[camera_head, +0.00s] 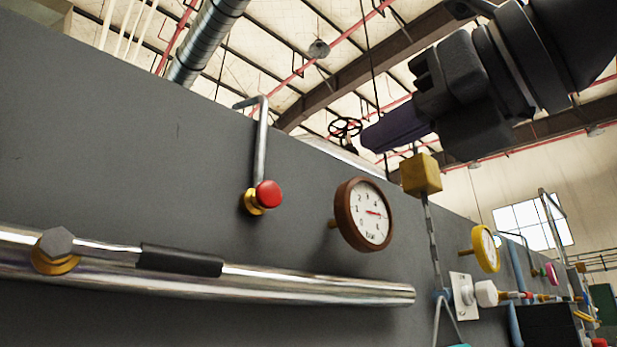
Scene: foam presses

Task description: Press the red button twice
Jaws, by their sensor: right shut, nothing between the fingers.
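The red button (268,194) is a round red cap on a yellow base, mounted on the grey machine panel (130,140) left of the middle. A bent metal conduit runs up from it. My right gripper (372,137) comes in from the upper right. Its dark fingers are shut and empty. They point left, up and to the right of the button and apart from it in the picture. My left gripper is not in view.
A brown-rimmed pressure gauge (363,213) sticks out right of the button, below my gripper. A yellow box (421,174) sits near the fingers. A chrome rail (310,287) with a black sleeve runs below. A yellow gauge (485,248) is farther right.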

